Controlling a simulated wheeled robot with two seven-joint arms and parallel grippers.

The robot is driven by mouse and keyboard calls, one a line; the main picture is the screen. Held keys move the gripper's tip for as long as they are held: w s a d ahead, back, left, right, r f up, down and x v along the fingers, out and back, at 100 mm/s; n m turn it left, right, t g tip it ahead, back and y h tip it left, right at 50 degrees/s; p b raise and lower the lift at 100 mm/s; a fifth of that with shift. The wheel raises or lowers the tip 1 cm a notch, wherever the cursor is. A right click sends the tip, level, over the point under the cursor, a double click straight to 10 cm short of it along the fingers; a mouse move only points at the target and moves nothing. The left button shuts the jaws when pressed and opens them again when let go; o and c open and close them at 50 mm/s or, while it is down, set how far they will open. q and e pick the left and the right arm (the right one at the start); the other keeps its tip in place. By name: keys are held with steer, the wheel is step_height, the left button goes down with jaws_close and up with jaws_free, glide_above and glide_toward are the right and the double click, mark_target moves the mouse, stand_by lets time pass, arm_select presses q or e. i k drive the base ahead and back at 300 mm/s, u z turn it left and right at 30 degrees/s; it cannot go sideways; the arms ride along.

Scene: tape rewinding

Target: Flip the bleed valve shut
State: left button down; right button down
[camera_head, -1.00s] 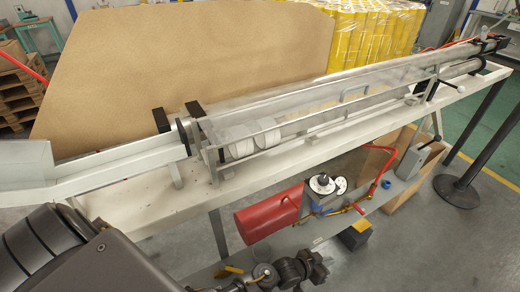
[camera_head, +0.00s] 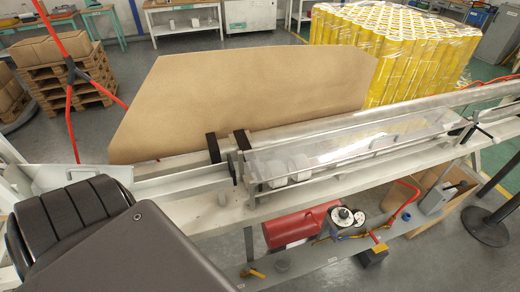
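Neither gripper shows in the head view. A large dark link of my own arm (camera_head: 130,235) fills the lower left. I cannot tell for certain which fitting is the bleed valve. On the lower shelf, a red air tank (camera_head: 290,230) lies beside a round black-and-silver device (camera_head: 343,216) with brass pipework. A small red lever (camera_head: 374,237) stands at the right of this pipework, and a bent red pipe or handle (camera_head: 402,207) rises behind it. A small yellow-handled piece (camera_head: 253,273) lies at the left of the shelf. The exact valve position is too small to read.
A long pale bench (camera_head: 215,212) carries a clear-covered trough (camera_head: 350,148) with white rolls inside. A large brown board (camera_head: 245,95) stands behind it. Yellow wrapped rolls (camera_head: 390,50) are stacked at the back right. A black post base (camera_head: 487,228) stands on the floor at right.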

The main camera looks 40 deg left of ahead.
mark_target(248, 271)
steer(key=z, duration=0.05)
steer(key=k, duration=0.5)
steer(key=u, duration=1.65)
steer(key=i, duration=0.3)
steer(key=u, duration=0.4)
